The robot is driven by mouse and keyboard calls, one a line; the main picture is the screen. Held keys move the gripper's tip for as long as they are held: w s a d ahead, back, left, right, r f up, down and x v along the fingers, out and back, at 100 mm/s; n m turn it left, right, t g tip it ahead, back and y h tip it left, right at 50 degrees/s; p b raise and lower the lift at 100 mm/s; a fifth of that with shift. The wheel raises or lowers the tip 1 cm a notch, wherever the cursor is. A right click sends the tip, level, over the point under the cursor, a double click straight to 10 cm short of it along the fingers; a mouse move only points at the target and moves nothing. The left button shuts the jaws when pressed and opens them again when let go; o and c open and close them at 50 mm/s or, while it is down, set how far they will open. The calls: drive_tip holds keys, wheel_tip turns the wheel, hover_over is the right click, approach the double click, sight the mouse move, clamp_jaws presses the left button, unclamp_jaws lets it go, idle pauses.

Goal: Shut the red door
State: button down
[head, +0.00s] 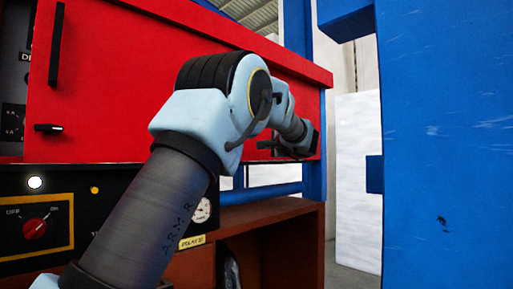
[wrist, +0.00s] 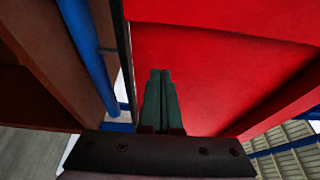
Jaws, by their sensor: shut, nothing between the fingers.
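The red door (head: 120,90) is a broad red panel across the upper left of the head view. It has a long black handle (head: 57,43) near its left edge and a small black latch (head: 47,128) below that. Its left edge overlaps a dark panel; how far it stands open I cannot tell. My gripper (head: 264,146) is in front of the door's lower right part, partly hidden by my wrist. In the wrist view my gripper's dark green fingers (wrist: 160,72) are together and empty, in front of the red surface (wrist: 200,70). Whether they touch it I cannot tell.
A blue panel (head: 440,150) stands close on the right. Below the door are a black control panel with a red knob (head: 35,228) and an open brown compartment (head: 290,245). A white block (head: 357,170) stands behind, in the gap between door and blue panel.

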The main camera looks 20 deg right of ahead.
drive_tip(key=w+p, duration=0.1)
drive_tip(key=w, duration=0.1)
drive_tip(key=w+a+p, duration=0.1)
drive_tip(key=w+p, duration=0.1)
drive_tip(key=w, duration=0.1)
drive_tip(key=w+p, duration=0.1)
drive_tip(key=w, duration=0.2)
drive_tip(key=shift+w+a+p, duration=0.1)
drive_tip(key=shift+a+p, duration=0.05)
drive_tip(key=shift+p, duration=0.15)
drive_tip(key=shift+s+a+p, duration=0.25)
drive_tip(key=shift+s+a, duration=0.2)
drive_tip(key=shift+a, duration=0.4)
drive_tip(key=shift+s+a+p, duration=0.2)
drive_tip(key=shift+s+a, duration=0.2)
drive_tip(key=shift+a, duration=0.4)
drive_tip(key=shift+f, duration=0.1)
drive_tip(key=s+a+b, duration=0.4)
drive_tip(key=a+b, duration=0.4)
drive_tip(key=b, duration=0.3)
drive_tip(key=shift+a, duration=0.35)
